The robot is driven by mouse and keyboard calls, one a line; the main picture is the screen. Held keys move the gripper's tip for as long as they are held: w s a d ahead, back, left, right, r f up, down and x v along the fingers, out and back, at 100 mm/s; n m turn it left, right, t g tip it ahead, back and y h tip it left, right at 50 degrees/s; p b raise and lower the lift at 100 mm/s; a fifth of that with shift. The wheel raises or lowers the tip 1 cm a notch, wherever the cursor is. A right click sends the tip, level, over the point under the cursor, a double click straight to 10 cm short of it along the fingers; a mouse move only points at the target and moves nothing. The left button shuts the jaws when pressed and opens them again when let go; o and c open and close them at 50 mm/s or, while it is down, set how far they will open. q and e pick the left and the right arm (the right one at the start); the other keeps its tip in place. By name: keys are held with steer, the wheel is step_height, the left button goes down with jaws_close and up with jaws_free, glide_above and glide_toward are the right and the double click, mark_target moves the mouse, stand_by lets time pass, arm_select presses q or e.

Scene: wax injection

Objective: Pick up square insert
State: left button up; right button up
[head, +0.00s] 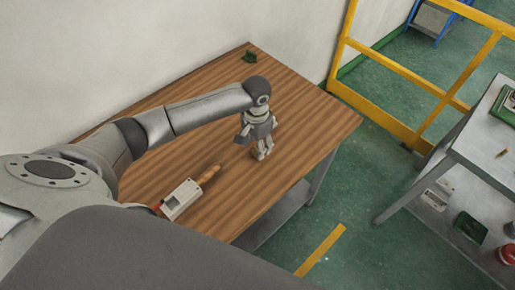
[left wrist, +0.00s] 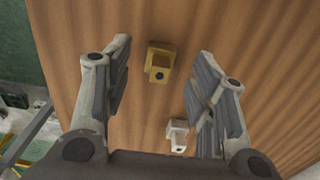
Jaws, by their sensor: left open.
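My left gripper (head: 262,153) points down over the wooden table, with its fingers apart and nothing gripped. In the left wrist view, a small brass-coloured block (left wrist: 159,63) with a dark round hole lies on the table, in the gap between the fingertips as seen there. A small pale grey block (left wrist: 177,134) with a similar hole lies nearer the palm, close to the right-hand finger in that picture. I cannot tell for sure which is the square insert. In the head view the gripper and arm hide both blocks. My right gripper is not in view.
The wooden table (head: 285,95) has free room around the gripper. A white tool with an orange-brown handle (head: 181,199) lies near its front edge. A small dark green object (head: 249,57) is at the far corner. A yellow railing (head: 398,68) and metal table (head: 480,128) stand right.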

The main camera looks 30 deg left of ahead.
arm_select(q)
steer(key=shift+f, duration=1.25)
jaws_close()
steer(key=shift+r, duration=0.1)
steer(key=shift+r, duration=0.6)
steer(key=s+d+r+b, duration=0.3)
steer(key=s+d+r, duration=0.6)
steer(key=s+r, duration=0.25)
steer(key=shift+s+a+r+n+b, duration=0.15)
steer(key=shift+a+r+n+b, duration=0.7)
steer(key=shift+a+n, duration=0.1)
steer(key=shift+s+a+r+n+b, duration=0.15)
steer(key=shift+a+r+n+b, duration=0.6)
steer(key=shift+a+r+n, duration=0.15)
steer(key=shift+d, duration=0.1)
